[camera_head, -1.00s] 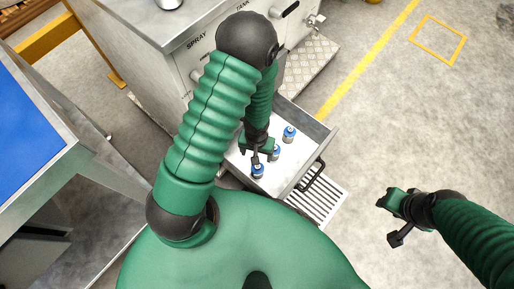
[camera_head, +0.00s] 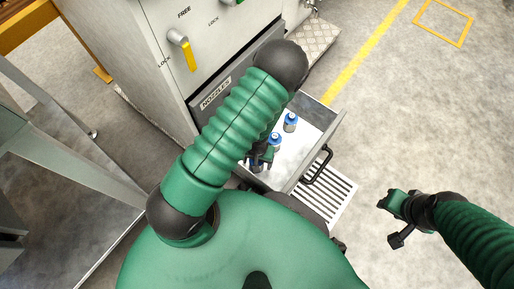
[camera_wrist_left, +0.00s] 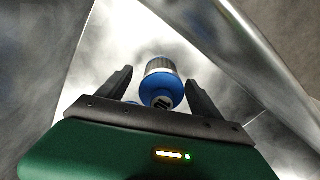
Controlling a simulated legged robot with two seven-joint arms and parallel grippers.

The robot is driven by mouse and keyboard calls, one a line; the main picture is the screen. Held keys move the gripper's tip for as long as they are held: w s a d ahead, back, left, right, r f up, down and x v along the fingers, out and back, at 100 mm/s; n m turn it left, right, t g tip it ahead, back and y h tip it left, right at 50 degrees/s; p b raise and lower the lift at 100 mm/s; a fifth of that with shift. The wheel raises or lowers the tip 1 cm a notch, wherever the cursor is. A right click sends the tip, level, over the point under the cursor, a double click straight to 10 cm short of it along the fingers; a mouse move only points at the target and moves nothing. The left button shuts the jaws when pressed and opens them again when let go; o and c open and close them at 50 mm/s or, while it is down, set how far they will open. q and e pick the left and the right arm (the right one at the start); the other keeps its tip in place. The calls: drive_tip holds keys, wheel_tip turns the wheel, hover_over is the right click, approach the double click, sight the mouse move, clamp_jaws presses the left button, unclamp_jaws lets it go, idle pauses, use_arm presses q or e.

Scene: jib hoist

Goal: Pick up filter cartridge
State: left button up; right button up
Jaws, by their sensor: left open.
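In the head view, one cartridge (camera_head: 290,122) is at the back and another (camera_head: 274,140) is nearer. A third (camera_head: 256,166) is mostly hidden by my left gripper (camera_head: 262,157). In the left wrist view, a cartridge (camera_wrist_left: 161,84) with a blue collar and a grey ribbed part lies between the two spread fingers of the left gripper (camera_wrist_left: 158,87). The fingers appear apart from it. My right gripper (camera_head: 391,221) is over bare floor at the right; its jaw opening is unclear.
The grey cabinet (camera_head: 150,50), with a yellow-handled lever (camera_head: 187,52), stands behind the drawer. The drawer has a black handle (camera_head: 319,166) on its front. A slatted grate (camera_head: 327,192) lies below it. The floor to the right is clear.

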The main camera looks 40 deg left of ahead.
use_arm(q)
drive_tip(key=shift+a+f, duration=0.15)
drive_tip(key=shift+f, duration=0.25)
drive_tip(key=shift+c, duration=0.8)
drive_tip(key=c, duration=1.3)
